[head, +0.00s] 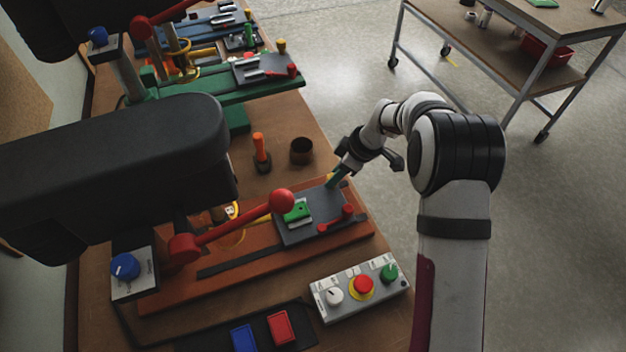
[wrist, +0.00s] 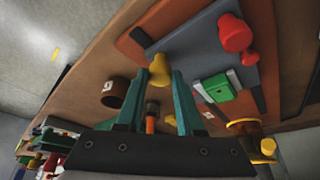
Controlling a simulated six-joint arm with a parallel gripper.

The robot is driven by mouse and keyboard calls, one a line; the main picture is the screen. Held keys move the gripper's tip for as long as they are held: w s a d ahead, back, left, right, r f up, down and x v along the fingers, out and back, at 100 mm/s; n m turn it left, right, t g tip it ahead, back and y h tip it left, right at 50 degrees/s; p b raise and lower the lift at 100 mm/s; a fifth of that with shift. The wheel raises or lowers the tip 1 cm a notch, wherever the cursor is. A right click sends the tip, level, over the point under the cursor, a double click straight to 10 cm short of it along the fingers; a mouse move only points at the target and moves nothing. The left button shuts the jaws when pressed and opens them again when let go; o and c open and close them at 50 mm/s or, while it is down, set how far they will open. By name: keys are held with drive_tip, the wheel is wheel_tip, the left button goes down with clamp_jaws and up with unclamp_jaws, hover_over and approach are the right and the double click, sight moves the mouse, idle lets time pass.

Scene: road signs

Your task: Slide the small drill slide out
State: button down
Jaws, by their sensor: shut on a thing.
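The small drill slide is a grey plate (head: 300,229) on an orange-red base (head: 362,234) with a dark slot. It carries a green block (head: 297,212) and a red knob (head: 347,211). In the wrist view the grey plate (wrist: 190,49), green block (wrist: 218,88) and red knob (wrist: 236,33) also show. My gripper (head: 332,182) is at the plate's far right corner. In the wrist view, its green fingers (wrist: 164,73) are shut on a yellow knob (wrist: 158,69).
A red lever with a ball end (head: 282,201) reaches over the plate's left side. A button box (head: 360,289) stands in front. A brown cup (head: 301,151) and an orange-handled tool (head: 260,148) stand behind. A green station (head: 195,95) is farther back. Open floor lies right of the bench.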

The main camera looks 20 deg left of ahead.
drive_tip(key=shift+w+d, duration=0.95)
drive_tip(key=shift+w, duration=0.15)
drive_tip(key=c, duration=0.5)
unclamp_jaws()
drive_tip(key=v, duration=1.5)
drive_tip(key=shift+d+r, duration=0.2)
drive_tip(key=shift+r, duration=0.15)
